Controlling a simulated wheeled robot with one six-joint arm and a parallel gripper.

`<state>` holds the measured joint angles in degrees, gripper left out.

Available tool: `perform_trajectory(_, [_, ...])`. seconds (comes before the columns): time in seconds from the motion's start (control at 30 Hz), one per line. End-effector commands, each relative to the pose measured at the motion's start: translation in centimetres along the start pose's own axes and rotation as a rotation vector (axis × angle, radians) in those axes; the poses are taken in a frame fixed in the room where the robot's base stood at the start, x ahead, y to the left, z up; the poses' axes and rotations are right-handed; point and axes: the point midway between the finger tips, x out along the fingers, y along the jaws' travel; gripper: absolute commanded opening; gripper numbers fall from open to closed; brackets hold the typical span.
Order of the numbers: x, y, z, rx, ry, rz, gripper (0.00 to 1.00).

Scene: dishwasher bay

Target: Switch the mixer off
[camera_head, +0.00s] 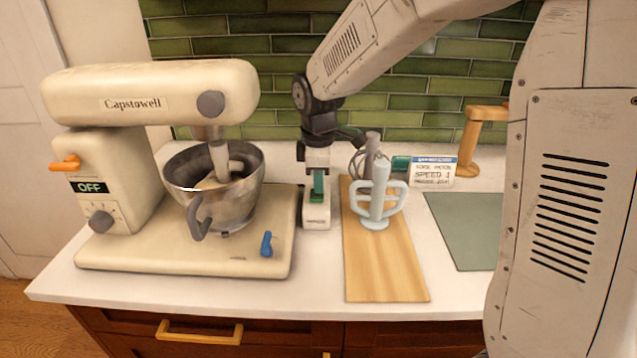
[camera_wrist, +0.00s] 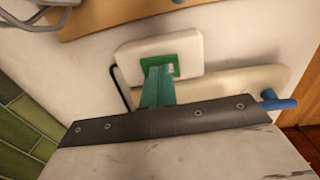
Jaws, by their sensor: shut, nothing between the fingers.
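The cream mixer (camera_head: 150,95) stands on the left of the counter. Its small display (camera_head: 89,187) reads OFF. An orange lever (camera_head: 66,164) sticks out of its left side, above a grey dial (camera_head: 101,221). A steel bowl (camera_head: 228,203) sits under its head with pale contents. A blue lever (camera_head: 266,243) is on its base and also shows in the wrist view (camera_wrist: 277,103). My gripper (camera_head: 318,192) is shut and empty, pointing down right of the mixer base. In the wrist view its green fingers (camera_wrist: 158,88) reach toward a white block with a green patch (camera_wrist: 135,54); contact is unclear.
A wooden board (camera_head: 385,268) right of my gripper holds a pale blue beater (camera_head: 379,200) and a wire whisk (camera_head: 359,162). A card (camera_head: 433,171) reading SPEED 1, a wooden stand (camera_head: 470,140) and a green mat (camera_head: 465,230) are farther right. Green tiles are behind.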

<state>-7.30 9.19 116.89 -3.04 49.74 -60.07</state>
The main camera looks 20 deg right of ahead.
Motion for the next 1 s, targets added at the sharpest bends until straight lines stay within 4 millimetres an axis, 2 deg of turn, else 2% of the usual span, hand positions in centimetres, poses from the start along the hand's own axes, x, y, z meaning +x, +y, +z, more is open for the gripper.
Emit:
perform_trajectory(0.17, [-3.1, 0.5, -0.2, -0.002, 0.003, 0.005, 0.00])
perform_trajectory(0.4, [-8.6, 1.7, -0.2, -0.002, 0.003, 0.004, 0.00])
perform_trajectory(0.6, [-11.8, 2.3, -0.1, -0.003, 0.001, 0.002, 0.00])
perform_trajectory(0.77, [-13.0, 2.5, -0.1, -0.003, 0.001, 0.001, 0.00])
perform_trajectory(1.0, [-13.2, 2.5, -0.1, -0.003, 0.000, 0.000, 0.00])
